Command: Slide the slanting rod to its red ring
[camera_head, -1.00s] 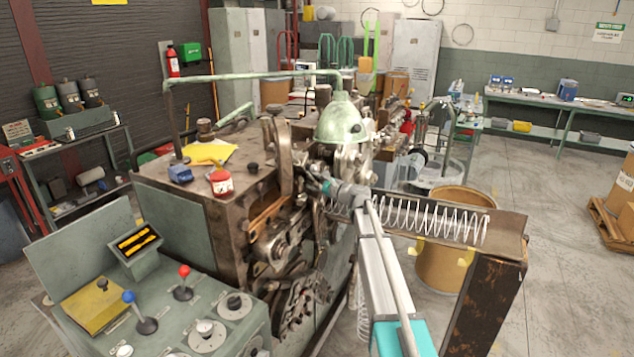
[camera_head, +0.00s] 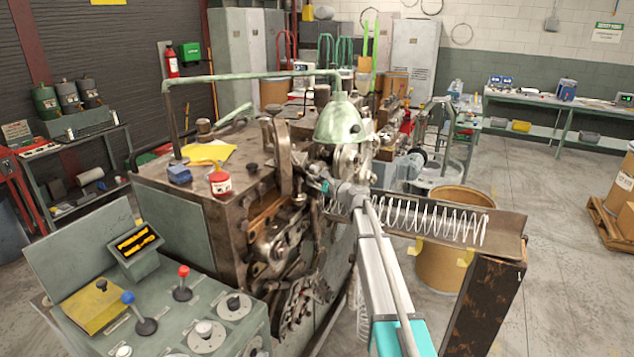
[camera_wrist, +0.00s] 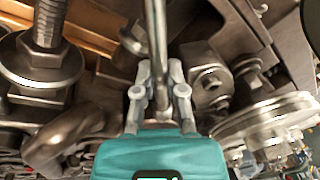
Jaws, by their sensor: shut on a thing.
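The slanting rod (camera_wrist: 157,38) is a smooth grey metal bar in the wrist view. It runs from the top edge down between the fingers of my gripper (camera_wrist: 160,82). The grey fingers are shut on the rod, one on each side, in front of the teal gripper body. In the head view my gripper (camera_head: 322,187) is at the front of the coiling machine (camera_head: 190,212), below the green lamp-shaped hood. It is small there and the rod cannot be made out. I cannot make out the red ring in either view.
Bolts and dark metal blocks crowd both sides of the fingers, with a round metal disc (camera_wrist: 268,118) at lower right. In the head view a trough holding a coiled spring (camera_head: 430,218) runs right of my arm. A control desk (camera_head: 185,320) stands at front left.

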